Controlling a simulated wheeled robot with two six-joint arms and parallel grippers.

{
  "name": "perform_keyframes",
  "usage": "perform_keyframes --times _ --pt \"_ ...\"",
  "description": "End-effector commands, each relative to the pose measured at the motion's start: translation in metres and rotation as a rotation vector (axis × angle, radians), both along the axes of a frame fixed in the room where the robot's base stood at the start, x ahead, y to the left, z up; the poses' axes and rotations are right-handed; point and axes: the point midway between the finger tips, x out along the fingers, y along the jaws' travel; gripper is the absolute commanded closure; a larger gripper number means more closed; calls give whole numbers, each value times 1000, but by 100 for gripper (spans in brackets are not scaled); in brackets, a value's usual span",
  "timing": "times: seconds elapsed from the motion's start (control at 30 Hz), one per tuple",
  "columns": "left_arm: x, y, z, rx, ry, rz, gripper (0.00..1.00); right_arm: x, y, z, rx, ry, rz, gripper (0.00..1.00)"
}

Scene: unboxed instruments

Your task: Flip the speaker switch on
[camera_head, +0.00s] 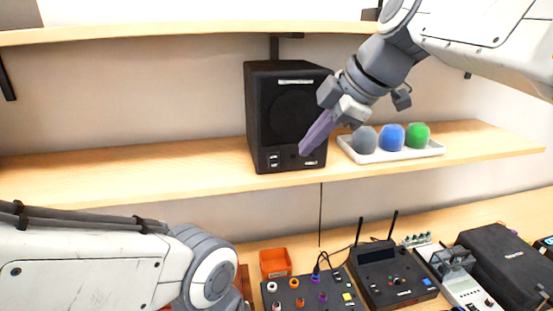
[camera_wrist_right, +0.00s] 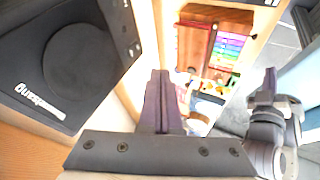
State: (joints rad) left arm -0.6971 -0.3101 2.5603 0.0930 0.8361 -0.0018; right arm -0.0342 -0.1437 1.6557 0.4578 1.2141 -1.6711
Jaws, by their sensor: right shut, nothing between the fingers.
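The black speaker (camera_head: 262,110) stands on the wooden shelf, and its dark cone and pale label also show in the wrist view (camera_wrist_right: 85,60). Small white-marked controls (camera_head: 274,160) sit low on its front; which is the switch, and its position, are too small to tell. My right gripper (camera_head: 304,150) is shut and empty, its purple fingers pointing down-left in front of the speaker's lower front. Contact with the speaker cannot be told. In the wrist view the shut fingers (camera_wrist_right: 160,76) are right of the speaker. My left gripper (camera_wrist_right: 266,82) shows at the right there; its opening is unclear.
A white tray (camera_head: 395,156) with grey, blue and green objects stands on the shelf right of the speaker. Below, a lower table holds an orange box (camera_head: 275,262), a black pedal board (camera_head: 311,290) and a device with two antennas (camera_head: 392,272). The shelf left of the speaker is clear.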

Motion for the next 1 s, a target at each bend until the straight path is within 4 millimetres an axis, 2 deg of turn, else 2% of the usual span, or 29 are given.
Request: perform_keyframes --times 0.17,0.47,0.53,0.7,1.0 --pt "0 0 12 0 0 -2 100 10 14 -23 -1 9 4 100" --pt "0 0 35 0 0 -5 100 35 41 -76 -3 9 2 100" --pt "0 0 46 0 -1 -6 100 48 42 -73 -1 6 -1 100" --pt "0 0 58 0 -1 -6 100 66 45 -77 -1 4 -1 100" --pt "0 0 60 0 0 -5 100 75 46 -81 0 0 0 100"
